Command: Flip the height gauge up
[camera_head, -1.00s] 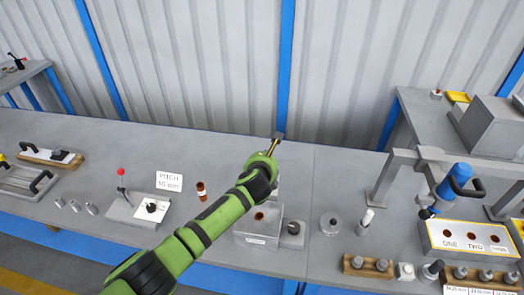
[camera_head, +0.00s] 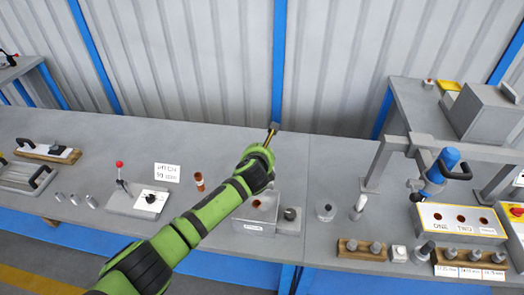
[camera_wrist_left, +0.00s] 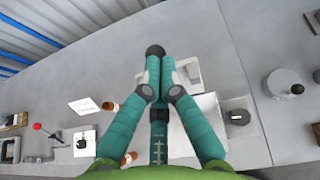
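My left gripper (camera_head: 268,140) reaches over the bench from the left, raised above its back part. In the wrist view its teal fingers (camera_wrist_left: 157,75) come together around a slim piece. I take this piece to be the height gauge (camera_wrist_left: 158,140); it has tick marks and a dark band on the part between the fingers. A dark round end (camera_wrist_left: 155,50) shows at the fingertips. In the head view a thin brass-coloured stem with a dark end (camera_head: 273,128) sticks out past the gripper. Its exact tilt is hard to tell. My right gripper is not in view.
A grey block with a hole (camera_head: 256,205) stands below the gripper, partly behind my arm. A bronze cylinder (camera_head: 200,182), a white card (camera_head: 166,172) and a red-knobbed lever (camera_head: 120,170) lie left. A blue tool on a frame (camera_head: 440,172) stands right. The bench's back is clear.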

